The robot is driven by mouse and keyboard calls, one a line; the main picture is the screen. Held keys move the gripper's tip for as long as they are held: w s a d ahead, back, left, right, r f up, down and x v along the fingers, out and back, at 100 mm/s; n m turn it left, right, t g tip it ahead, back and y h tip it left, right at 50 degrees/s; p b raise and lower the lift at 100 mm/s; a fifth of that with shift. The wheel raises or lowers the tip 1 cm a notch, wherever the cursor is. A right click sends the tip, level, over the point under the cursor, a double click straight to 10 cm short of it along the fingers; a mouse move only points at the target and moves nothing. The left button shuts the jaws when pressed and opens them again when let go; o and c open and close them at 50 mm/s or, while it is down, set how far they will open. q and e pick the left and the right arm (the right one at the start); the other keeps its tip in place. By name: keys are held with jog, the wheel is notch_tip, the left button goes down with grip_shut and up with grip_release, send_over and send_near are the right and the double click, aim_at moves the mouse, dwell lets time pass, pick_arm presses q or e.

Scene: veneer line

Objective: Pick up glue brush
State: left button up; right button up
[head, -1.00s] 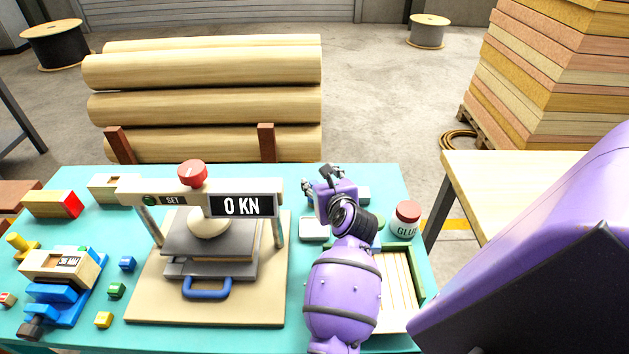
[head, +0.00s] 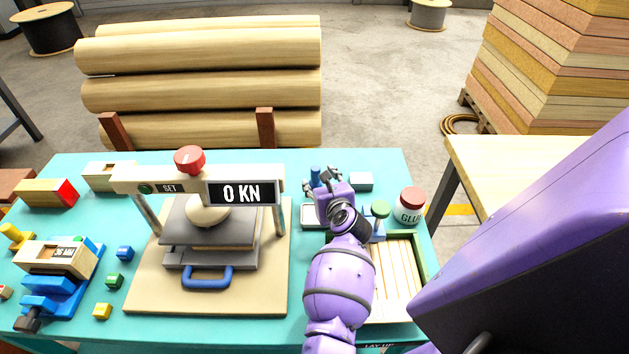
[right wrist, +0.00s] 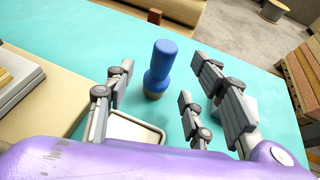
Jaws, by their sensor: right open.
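The glue brush appears as an upright blue handle (right wrist: 160,65) with a brownish lower end, standing on the teal table in the right wrist view. In the head view its blue top (head: 315,175) shows just behind my right gripper (head: 323,184), which hides the rest. In the right wrist view my right gripper (right wrist: 158,82) is open, with its fingers spread to either side of the brush. The brush stands between and a little beyond the fingertips; I see no contact. My left gripper is not in view.
A shallow tray (right wrist: 137,129) lies below the fingers. A glue jar (head: 410,206) and a green-topped blue item (head: 380,210) stand to the right, behind a slatted green-rimmed tray (head: 424,268). The press (head: 210,235) stands left. A small pale block (head: 361,181) lies behind.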

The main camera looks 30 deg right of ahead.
aim_at(317, 179)
jog(key=x, duration=0.5)
jog(key=shift+w+f+b, duration=0.1)
jog(key=shift+b, duration=0.2)
grip_shut()
